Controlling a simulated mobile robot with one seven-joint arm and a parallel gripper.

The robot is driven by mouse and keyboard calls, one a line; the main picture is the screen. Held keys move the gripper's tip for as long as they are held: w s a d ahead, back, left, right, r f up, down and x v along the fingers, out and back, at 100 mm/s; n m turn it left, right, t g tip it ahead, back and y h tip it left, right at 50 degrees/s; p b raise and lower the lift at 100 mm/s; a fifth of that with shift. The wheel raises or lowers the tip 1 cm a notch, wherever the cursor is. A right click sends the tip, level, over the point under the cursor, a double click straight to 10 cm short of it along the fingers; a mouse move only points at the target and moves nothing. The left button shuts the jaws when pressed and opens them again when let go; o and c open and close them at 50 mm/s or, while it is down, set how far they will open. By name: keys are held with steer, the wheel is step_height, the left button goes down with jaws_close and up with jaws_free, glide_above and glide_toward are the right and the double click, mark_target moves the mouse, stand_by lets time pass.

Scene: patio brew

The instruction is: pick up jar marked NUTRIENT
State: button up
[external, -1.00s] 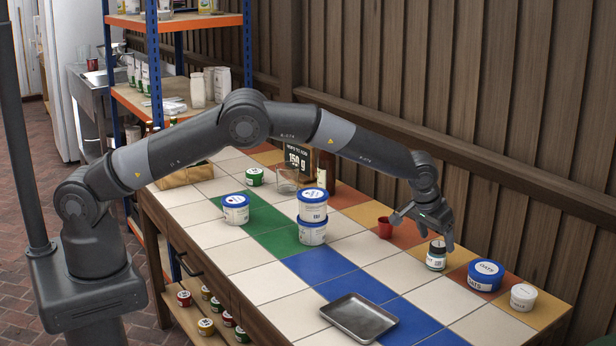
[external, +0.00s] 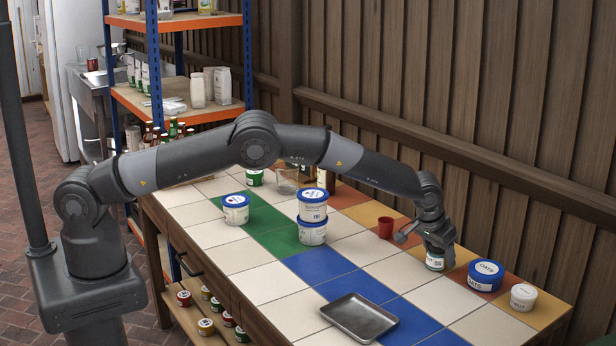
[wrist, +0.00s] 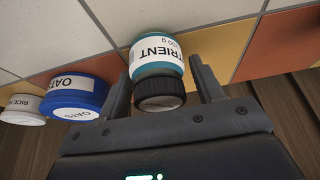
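The jar marked NUTRIENT (wrist: 155,55) has a white label, a teal band and a dark ribbed lid. In the wrist view it lies between the two fingers of my gripper (wrist: 165,85), with a visible gap to the right finger and a narrower one to the left. In the external view my gripper (external: 437,255) is lowered over the jar (external: 436,263), hiding its lid and upper part. The jar stands on the tiled table. My gripper is open around it.
A blue-lidded OATS tub (external: 487,275) stands close to the right of the jar, with a smaller white tub (external: 523,297) beyond. A red cup (external: 385,228) is to the left. Stacked tubs (external: 312,217) and a metal tray (external: 358,317) are farther off. A wooden wall runs behind.

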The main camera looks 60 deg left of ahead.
steer(key=c, duration=0.7)
steer(key=shift+c, duration=0.6)
steer(key=shift+r, duration=0.15)
